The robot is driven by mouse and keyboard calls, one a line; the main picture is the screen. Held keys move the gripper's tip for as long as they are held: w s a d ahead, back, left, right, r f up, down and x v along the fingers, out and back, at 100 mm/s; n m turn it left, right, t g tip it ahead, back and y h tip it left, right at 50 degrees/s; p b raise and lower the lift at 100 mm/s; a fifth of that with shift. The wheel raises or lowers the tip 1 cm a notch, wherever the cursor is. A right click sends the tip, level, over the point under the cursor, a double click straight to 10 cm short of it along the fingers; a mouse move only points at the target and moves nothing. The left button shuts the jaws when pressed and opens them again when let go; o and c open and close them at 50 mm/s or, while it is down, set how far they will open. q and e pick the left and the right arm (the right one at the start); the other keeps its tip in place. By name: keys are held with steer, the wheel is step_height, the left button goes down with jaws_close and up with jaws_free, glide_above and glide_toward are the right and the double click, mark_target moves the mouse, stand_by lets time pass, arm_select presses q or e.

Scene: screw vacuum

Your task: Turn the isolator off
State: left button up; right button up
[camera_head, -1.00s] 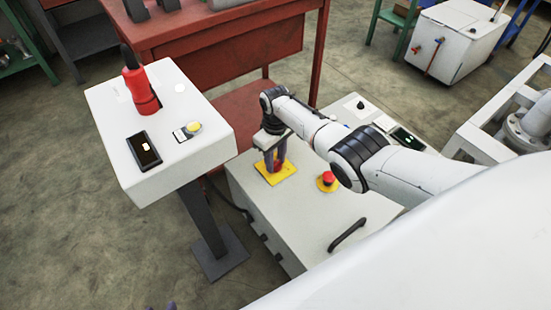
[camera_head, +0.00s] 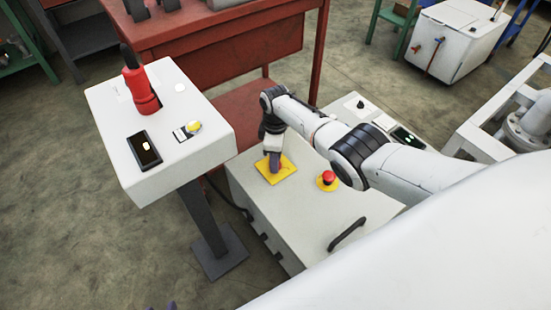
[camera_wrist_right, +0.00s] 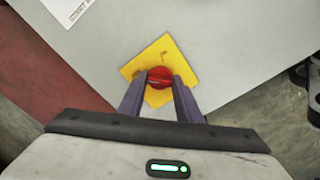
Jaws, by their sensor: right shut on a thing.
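The isolator is a red knob (camera_wrist_right: 159,77) on a yellow plate (camera_head: 287,175) on top of the grey cabinet (camera_head: 310,207). The yellow plate also shows in the right wrist view (camera_wrist_right: 138,66). My right gripper (camera_head: 275,165) points down over the plate. In the right wrist view its two purple fingers (camera_wrist_right: 160,82) are shut on the red knob, one on each side. In the head view the gripper hides the knob.
A red emergency button (camera_head: 328,177) sits right of the yellow plate, and a black handle (camera_head: 347,235) is nearer the front. A white pedestal box (camera_head: 165,182) with a red plug (camera_head: 141,90) stands to the left. A red workbench (camera_head: 225,50) is behind.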

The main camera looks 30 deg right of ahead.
stand_by(0.4)
steer(key=o, duration=1)
steer(key=shift+o, duration=0.2)
steer(key=shift+r, duration=0.3)
arm_select(q)
steer(key=shift+r+p, duration=1.75)
steer(key=shift+p, duration=1)
arm_select(e)
step_height(320, 180, up, 10)
steer(key=shift+f, duration=0.2)
